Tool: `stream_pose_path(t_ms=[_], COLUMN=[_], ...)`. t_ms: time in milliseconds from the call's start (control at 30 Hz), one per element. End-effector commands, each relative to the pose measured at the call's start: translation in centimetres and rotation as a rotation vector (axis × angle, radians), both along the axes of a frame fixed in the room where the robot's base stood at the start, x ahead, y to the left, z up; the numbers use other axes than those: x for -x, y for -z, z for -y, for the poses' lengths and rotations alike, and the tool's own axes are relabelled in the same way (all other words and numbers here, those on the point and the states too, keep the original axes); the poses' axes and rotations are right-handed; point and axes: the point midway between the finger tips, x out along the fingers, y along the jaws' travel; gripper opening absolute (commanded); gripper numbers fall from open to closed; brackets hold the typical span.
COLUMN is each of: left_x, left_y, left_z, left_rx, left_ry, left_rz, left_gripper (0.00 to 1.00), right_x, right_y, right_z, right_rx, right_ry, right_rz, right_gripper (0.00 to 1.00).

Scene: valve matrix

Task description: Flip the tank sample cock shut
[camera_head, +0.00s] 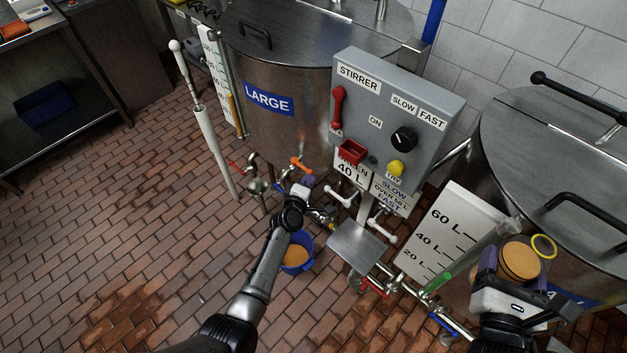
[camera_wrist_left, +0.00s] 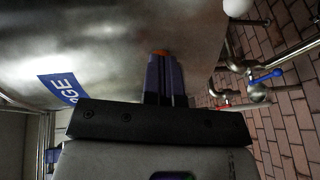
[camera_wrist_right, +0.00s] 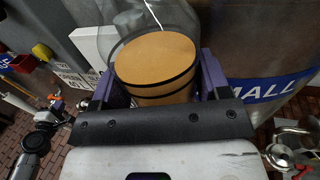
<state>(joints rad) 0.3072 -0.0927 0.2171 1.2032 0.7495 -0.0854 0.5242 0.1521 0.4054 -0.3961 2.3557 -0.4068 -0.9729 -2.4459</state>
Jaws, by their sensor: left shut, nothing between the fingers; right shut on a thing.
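The sample cock on the LARGE tank (camera_head: 262,130) shows as an orange handle (camera_head: 300,163) low on the tank's front; I take this for the tank sample cock. My left gripper (camera_head: 306,181) is shut and empty, its fingertips just below the handle. In the left wrist view, a bit of orange (camera_wrist_left: 160,52) shows just past the closed fingers (camera_wrist_left: 165,80); I cannot tell whether they touch, and most of the cock is hidden.
A grey stirrer control box (camera_head: 385,120) juts out right of the handle. Pipes and valves with red, blue and white handles (camera_head: 373,287) run between the tanks. Floor at left is clear.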

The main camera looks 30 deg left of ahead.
Motion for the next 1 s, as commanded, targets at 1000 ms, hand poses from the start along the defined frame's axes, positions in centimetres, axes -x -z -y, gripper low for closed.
stream_pose_path(t_ms=[1000], left_x=[10.8], left_y=[-2.1], left_z=[6.5], left_rx=[0.0], left_ry=[0.012], left_rz=[0.0], left_gripper=[0.0], right_x=[0.0], right_y=[-7.2], right_z=[0.0], right_rx=[0.0], right_ry=[0.0], right_rz=[0.003], right_gripper=[0.42])
